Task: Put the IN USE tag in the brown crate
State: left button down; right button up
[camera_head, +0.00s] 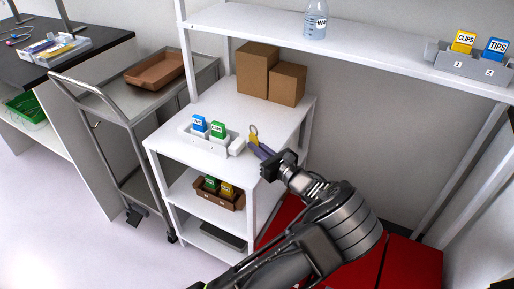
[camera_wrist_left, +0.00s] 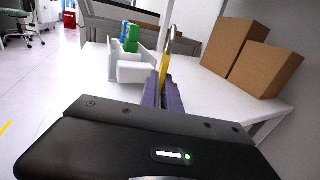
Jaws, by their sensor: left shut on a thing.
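My left gripper (camera_head: 255,143) is above the white shelf unit's top, shut on a small yellow tag (camera_head: 253,133) with a ring at its end. The tag also shows in the left wrist view (camera_wrist_left: 165,67), between the purple fingers (camera_wrist_left: 163,88); its lettering is not readable. A shallow brown crate (camera_head: 155,71) lies on the metal cart at upper left, apart from the gripper, and looks empty. A smaller brown container (camera_head: 211,199) with green and yellow boxes stands on the shelf below. My right gripper is not in view.
A white holder (camera_head: 205,147) with a blue and a green box stands left of the gripper. Two cardboard boxes (camera_head: 257,69) stand behind. The cart's rail (camera_head: 88,88) and a shelf post (camera_head: 185,50) are near the crate. A high shelf (camera_head: 360,52) spans above.

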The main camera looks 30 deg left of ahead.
pick_arm(q)
jog(key=shift+f, duration=0.15)
jog(key=c, duration=1.6)
grip_release()
jog(key=shift+r, duration=0.2)
jog(key=v, duration=1.2)
